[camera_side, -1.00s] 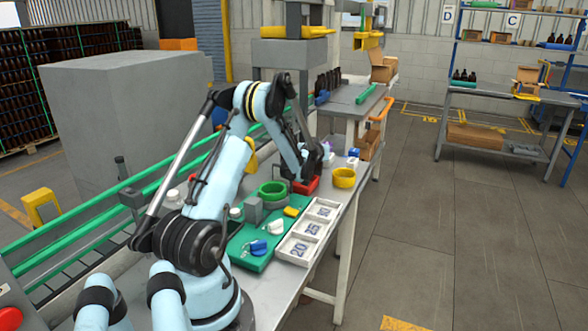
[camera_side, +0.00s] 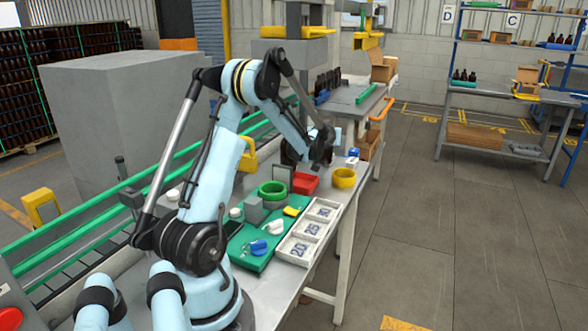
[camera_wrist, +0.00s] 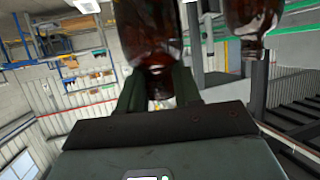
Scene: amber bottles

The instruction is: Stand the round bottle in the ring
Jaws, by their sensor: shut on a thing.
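My gripper (camera_wrist: 158,95) is shut on an amber glass bottle (camera_wrist: 150,30) in the wrist view. The bottle's narrow end is between the fingers, and its body runs out of the top of the picture. I cannot tell from this whether it is the round one. In the side view my gripper (camera_side: 318,152) is raised above the bench, beyond the red tray, and the bottle is hard to make out against it. A green ring (camera_side: 272,190) sits on the green board, and a yellow ring (camera_side: 344,178) stands near the bench's right edge. Both look empty.
A second amber bottle (camera_wrist: 252,14) shows at top right in the wrist view. A grey block (camera_side: 254,209), a white numbered tray (camera_side: 311,231) and small blue, white and yellow items crowd the near bench.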

